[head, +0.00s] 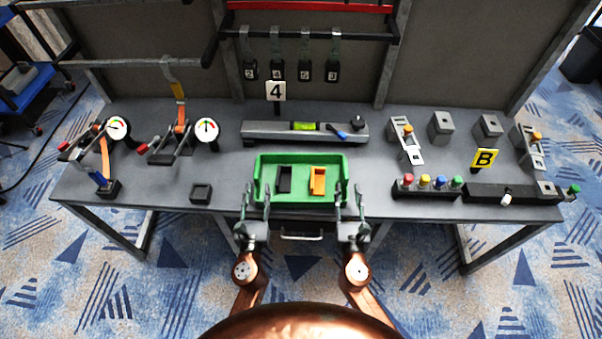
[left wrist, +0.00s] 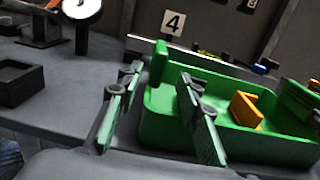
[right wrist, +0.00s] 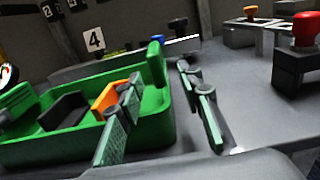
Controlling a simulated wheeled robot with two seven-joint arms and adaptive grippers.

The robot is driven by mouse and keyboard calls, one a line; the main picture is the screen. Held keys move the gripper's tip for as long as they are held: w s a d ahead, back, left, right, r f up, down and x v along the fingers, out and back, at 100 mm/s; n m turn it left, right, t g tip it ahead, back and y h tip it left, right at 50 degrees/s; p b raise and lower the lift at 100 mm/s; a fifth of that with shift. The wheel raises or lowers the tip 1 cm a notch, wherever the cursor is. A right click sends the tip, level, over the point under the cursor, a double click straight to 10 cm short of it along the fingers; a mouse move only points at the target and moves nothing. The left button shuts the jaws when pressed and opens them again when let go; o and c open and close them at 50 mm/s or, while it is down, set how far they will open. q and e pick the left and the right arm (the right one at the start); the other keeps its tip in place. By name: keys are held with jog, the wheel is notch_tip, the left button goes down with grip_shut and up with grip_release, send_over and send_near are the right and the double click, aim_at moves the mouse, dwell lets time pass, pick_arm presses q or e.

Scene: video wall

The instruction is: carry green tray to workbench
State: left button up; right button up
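The green tray (head: 300,201) is at the front middle of the grey workbench (head: 225,170), level, holding a black piece (head: 284,180) and an orange piece (head: 318,180). I cannot tell for sure whether its underside touches the bench. My left gripper (head: 256,200) is at the tray's left end, open, with one finger outside and one inside the end wall; the left wrist view shows a gap between the fingers (left wrist: 158,110). My right gripper (head: 349,198) straddles the right end wall the same way, open, as the right wrist view (right wrist: 162,115) shows.
A long grey fixture with a level (head: 304,131) lies behind the tray. Gauges and clamps (head: 180,135) stand at left, with a small black open box (head: 201,193). Colored buttons (head: 427,187) stand at right. Bare bench lies on both sides of the tray.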

aim_at(258, 172)
pick_arm(q)
jog(key=shift+a, duration=0.15)
pick_arm(e)
jog(key=shift+a, duration=0.2)
